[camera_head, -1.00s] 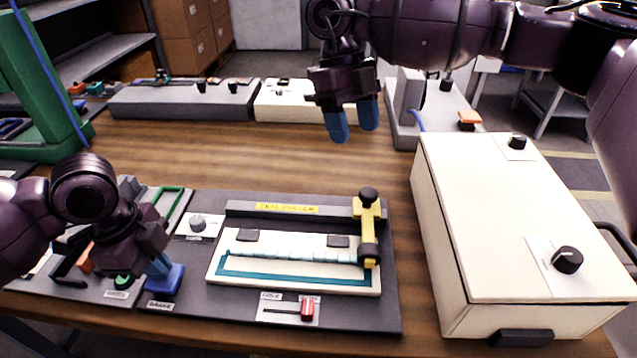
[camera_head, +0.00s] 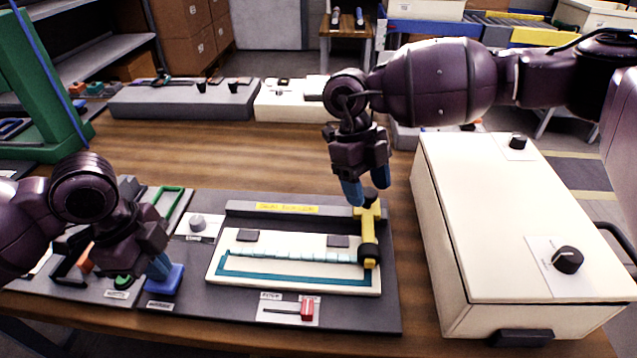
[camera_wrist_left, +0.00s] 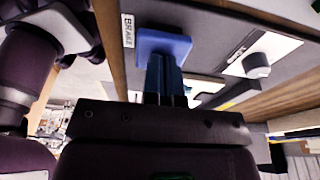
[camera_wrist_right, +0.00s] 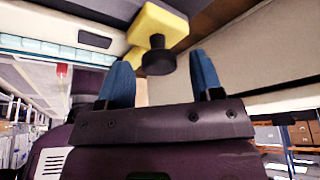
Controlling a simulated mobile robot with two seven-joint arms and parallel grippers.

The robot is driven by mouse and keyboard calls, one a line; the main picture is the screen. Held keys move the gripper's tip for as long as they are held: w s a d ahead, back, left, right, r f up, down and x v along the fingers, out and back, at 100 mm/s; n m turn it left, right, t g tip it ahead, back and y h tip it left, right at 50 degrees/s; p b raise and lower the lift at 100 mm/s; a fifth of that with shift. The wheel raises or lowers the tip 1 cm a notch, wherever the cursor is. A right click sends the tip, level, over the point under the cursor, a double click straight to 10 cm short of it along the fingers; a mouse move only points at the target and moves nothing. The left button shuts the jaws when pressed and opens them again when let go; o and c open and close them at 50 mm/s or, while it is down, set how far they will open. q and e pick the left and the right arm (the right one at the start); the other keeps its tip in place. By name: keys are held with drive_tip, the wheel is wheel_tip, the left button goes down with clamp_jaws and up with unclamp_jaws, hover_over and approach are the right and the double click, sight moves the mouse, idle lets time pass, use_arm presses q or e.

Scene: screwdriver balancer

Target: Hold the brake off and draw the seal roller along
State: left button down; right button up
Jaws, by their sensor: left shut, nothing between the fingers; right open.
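The blue brake pad (camera_head: 166,280) is at the front left of the grey board, labelled BRAKE in the left wrist view (camera_wrist_left: 180,44). My left gripper (camera_head: 160,268) is shut and empty, its fingertips down at the pad and seemingly touching it. Pale blue segments (camera_head: 300,255) line the plate.
A red slider (camera_head: 307,309) sits on a label plate at the board's front. A grey knob (camera_head: 197,222) is left of the white plate. A large cream box (camera_head: 520,220) stands close to the right of the board. Bare wooden table (camera_head: 230,150) lies behind it.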

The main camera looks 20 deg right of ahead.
use_arm(q)
drive_tip(key=shift+f, duration=0.1)
use_arm(e)
drive_tip(key=shift+s+f, duration=0.1)
drive_tip(key=shift+f, duration=0.15)
clamp_jaws()
drive_tip(key=w+a, duration=0.3)
drive_tip(key=a, duration=0.3)
drive_tip(key=w+a, duration=0.2)
drive_tip(key=a, duration=0.5)
drive_tip(key=w+a, duration=0.3)
drive_tip(key=a, duration=0.4)
drive_tip(key=shift+w+a, duration=0.2)
drive_tip(key=shift+w, duration=0.1)
use_arm(q)
drive_tip(key=shift+s+d, duration=0.1)
use_arm(e)
drive_tip(key=shift+a+r, duration=0.1)
drive_tip(key=shift+c, duration=1.5)
unclamp_jaws()
drive_tip(key=o, duration=0.3)
drive_tip(key=shift+a, duration=0.15)
